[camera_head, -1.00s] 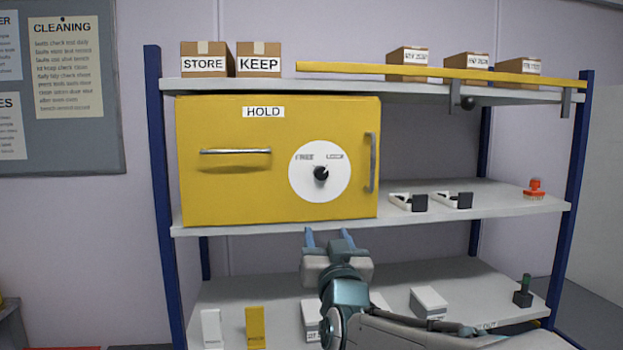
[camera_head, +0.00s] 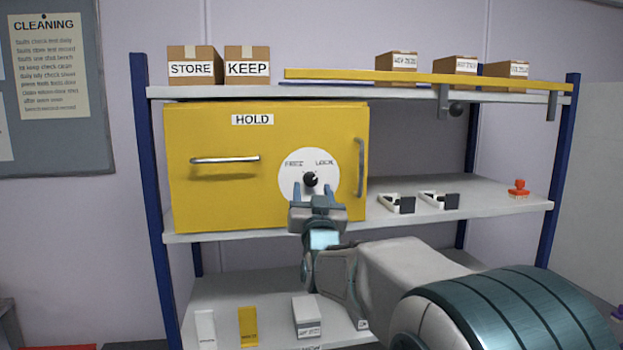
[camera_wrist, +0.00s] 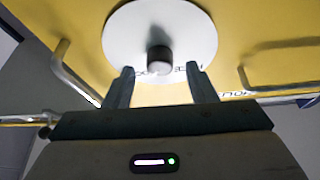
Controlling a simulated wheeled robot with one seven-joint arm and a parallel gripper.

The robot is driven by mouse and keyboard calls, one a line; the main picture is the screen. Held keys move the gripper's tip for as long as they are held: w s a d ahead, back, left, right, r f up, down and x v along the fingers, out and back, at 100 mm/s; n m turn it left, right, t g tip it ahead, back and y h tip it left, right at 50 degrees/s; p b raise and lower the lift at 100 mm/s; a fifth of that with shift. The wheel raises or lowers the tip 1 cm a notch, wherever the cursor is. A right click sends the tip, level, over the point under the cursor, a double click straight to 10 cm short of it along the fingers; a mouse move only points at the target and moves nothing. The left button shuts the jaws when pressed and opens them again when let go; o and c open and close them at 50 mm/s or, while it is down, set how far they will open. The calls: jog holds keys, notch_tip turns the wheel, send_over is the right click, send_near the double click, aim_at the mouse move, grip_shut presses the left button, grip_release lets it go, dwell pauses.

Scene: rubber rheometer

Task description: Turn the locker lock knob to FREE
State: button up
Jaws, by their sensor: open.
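The yellow locker (camera_head: 215,140) marked HOLD stands on the middle shelf. Its round white dial (camera_head: 293,180) carries the words FREE at upper left and LOCK at upper right. The black lock knob (camera_head: 310,180) is at the dial's centre; I cannot tell clearly which word it points to. My gripper (camera_head: 312,190) is open, with its blue fingers just below the knob in the head view. In the wrist view the knob (camera_wrist: 159,60) is ahead of the fingertips (camera_wrist: 160,72), roughly centred between them and apart from both. Nothing is held.
A horizontal handle (camera_head: 225,160) is left of the dial and a vertical handle (camera_head: 360,168) right of it. Two white-and-black clips (camera_head: 397,203) and a red stamp (camera_head: 519,189) sit right on the shelf. A yellow bar (camera_head: 350,75) runs along the top shelf edge.

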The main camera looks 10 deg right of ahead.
aim_at(311, 180)
jog(key=shift+p+x, duration=0.3)
jog(key=shift+x, duration=0.8)
jog(key=c, duration=1)
